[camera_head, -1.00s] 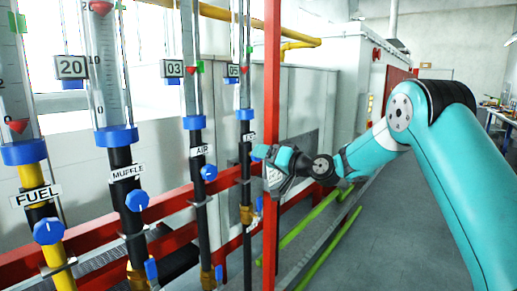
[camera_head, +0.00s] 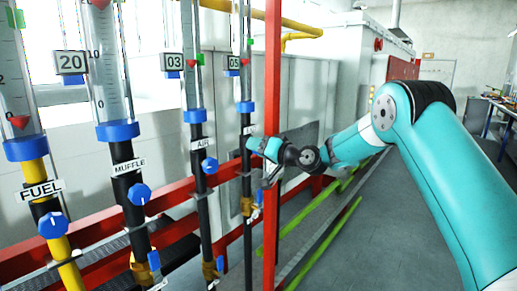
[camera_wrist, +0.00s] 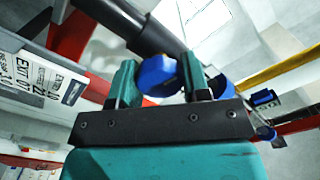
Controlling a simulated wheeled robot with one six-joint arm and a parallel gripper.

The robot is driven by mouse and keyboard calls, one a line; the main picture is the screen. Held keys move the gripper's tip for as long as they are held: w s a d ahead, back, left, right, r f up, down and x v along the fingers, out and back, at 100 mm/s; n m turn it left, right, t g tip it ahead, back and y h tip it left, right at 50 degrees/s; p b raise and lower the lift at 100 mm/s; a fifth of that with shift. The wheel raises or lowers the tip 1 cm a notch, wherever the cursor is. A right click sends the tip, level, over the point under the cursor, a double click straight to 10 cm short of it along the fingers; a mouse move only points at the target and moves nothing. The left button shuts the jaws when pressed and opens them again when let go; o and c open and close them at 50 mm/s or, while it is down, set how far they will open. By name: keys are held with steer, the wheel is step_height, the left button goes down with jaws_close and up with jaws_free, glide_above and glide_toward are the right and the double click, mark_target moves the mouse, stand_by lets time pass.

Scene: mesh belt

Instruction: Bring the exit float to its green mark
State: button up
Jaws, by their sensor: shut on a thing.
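The exit flow tube (camera_head: 245,85) is the farthest of the row, with a blue collar (camera_head: 245,107) at its foot and a partly hidden label below. A green mark (camera_head: 250,42) sits high on its right side. My gripper (camera_wrist: 158,82) is shut on a blue valve knob (camera_wrist: 157,72), which lies between both fingers in the wrist view.
A red upright post (camera_head: 272,70) stands close to my gripper. The FUEL (camera_head: 41,190), MUFFLE (camera_head: 129,165) and AIR (camera_head: 200,143) labels mark nearer tubes with their own blue knobs. Red rails and green bars run low. The floor (camera_head: 400,215) at right is clear.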

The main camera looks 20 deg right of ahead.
steer(key=shift+d+f+b, duration=0.1)
steer(key=shift+f+b, duration=0.1)
steer(key=shift+b, duration=0.45)
steer(key=n+b, duration=0.2)
steer(key=b, duration=0.2)
steer(key=shift+f, duration=0.2)
steer(key=n+b, duration=0.2)
steer(key=b, duration=0.1)
steer(key=n+b, duration=0.3)
steer(key=b, duration=0.2)
steer(key=shift+r, duration=0.1)
steer(key=n+b, duration=0.1)
steer(key=b, duration=0.1)
steer(key=shift+r+n+b, duration=0.15)
steer(key=shift+n+b, duration=0.2)
steer(key=shift+n, duration=0.05)
steer(key=shift+r+n, duration=0.15)
steer(key=shift+n, duration=0.15)
steer(key=o, duration=0.9)
steer(key=shift+o, duration=0.2)
